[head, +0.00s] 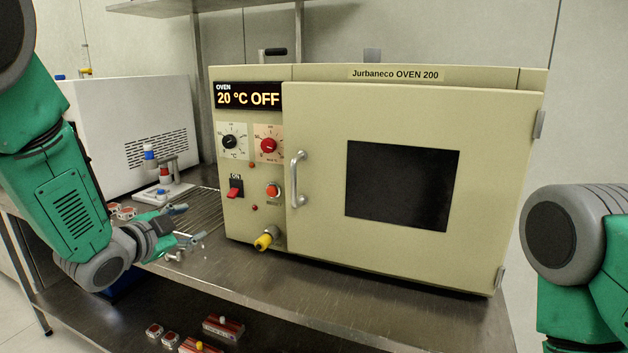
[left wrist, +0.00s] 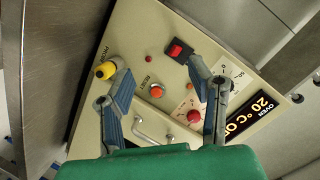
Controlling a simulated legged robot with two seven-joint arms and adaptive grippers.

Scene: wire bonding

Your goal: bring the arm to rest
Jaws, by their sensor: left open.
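My left arm (head: 62,190) comes in from the left in the head view and bends down toward the steel bench. My left gripper (head: 186,225) is open, with nothing visible between its fingers. It is left of the oven's control panel, low over the bench near a wire rack. In the left wrist view its two fingers (left wrist: 160,72) are spread, with the oven front behind them. Part of my right arm (head: 575,245) shows at the right edge; its gripper is out of view.
The beige oven (head: 375,105) stands on the bench (head: 330,290), door closed, display reading 20 °C OFF. A yellow knob (head: 264,241) sticks out low on its front. A white vented machine (head: 130,125) and small stand (head: 163,185) are behind my left arm. Small red items (head: 222,328) lie below.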

